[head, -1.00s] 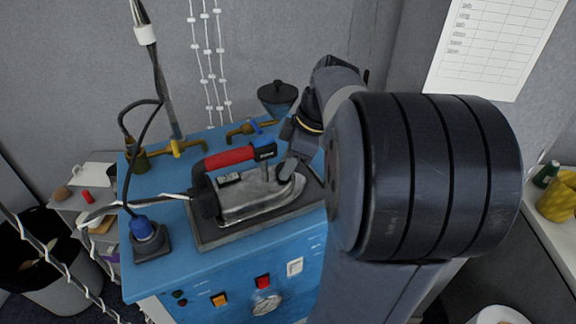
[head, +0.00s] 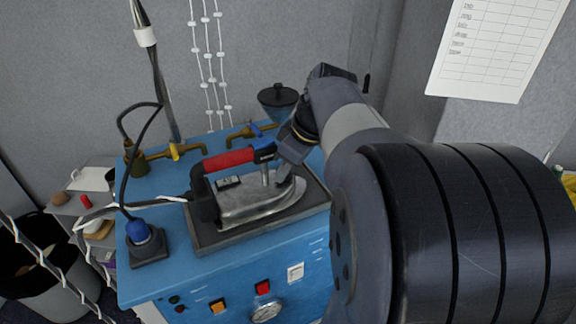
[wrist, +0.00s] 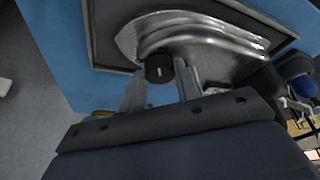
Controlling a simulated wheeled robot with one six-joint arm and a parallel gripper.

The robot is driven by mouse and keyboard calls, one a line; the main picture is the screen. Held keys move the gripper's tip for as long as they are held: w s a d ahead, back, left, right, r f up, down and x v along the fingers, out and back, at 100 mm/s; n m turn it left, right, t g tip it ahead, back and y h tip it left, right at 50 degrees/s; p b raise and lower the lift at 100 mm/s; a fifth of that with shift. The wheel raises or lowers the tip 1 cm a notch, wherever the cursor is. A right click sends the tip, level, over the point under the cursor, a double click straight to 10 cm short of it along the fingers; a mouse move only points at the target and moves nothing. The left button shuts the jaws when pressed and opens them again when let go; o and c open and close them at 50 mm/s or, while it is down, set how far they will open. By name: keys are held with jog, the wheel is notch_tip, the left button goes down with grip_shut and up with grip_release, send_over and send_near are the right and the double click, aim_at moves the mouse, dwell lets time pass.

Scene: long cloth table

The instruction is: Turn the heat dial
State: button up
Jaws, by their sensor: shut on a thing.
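The heat dial (wrist: 158,68) is a small black knob with a white mark on the iron's silver body. My gripper (wrist: 160,75) has one finger on each side of the dial in the wrist view and is shut on it. The iron (head: 255,198) lies on its dark rest plate on the blue machine, with a red handle (head: 229,159) on top. In the head view my gripper (head: 283,173) is over the iron's right part, behind the handle's end. The dial cannot be made out in that view.
Brass valves (head: 172,152), a black-lidded funnel (head: 278,99) and a blue plug (head: 138,231) stand around the iron. A cable runs to the iron from the left.

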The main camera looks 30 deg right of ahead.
jog(key=o, duration=1)
jog(key=v, duration=1)
jog(key=shift+s+r, duration=0.15)
jog(key=shift+r, duration=0.25)
